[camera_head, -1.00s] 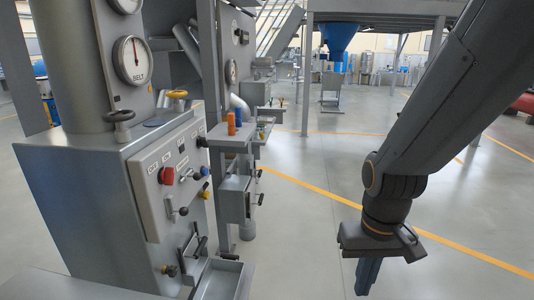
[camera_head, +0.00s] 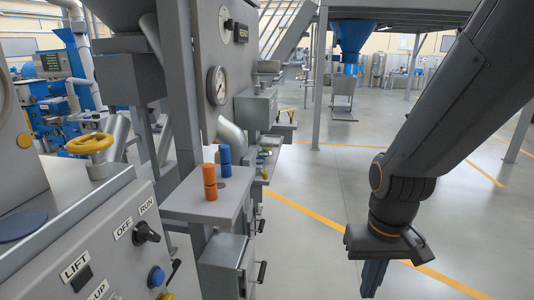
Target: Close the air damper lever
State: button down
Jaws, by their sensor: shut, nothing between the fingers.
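I cannot make out which part is the air damper lever; no label in view names it. A black-handled lever (camera_head: 263,272) sticks out from the side of a grey box (camera_head: 222,268) below the shelf. Another small dark lever (camera_head: 174,270) shows at the right edge of the near control panel (camera_head: 118,262), partly cut off by the panel's side. My gripper (camera_head: 372,283) hangs at lower right, fingers pointing down, shut and empty. It is over open floor, apart from the machines.
The near panel carries a black OFF/RUN knob (camera_head: 146,233) and a blue button (camera_head: 156,277). A yellow handwheel (camera_head: 90,145) stands above it. An orange cylinder (camera_head: 209,182) and a blue one (camera_head: 225,161) stand on a grey shelf (camera_head: 185,203). Floor on the right is clear.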

aim_at(264, 172)
jog(key=i, duration=2.05)
jog(key=z, duration=0.1)
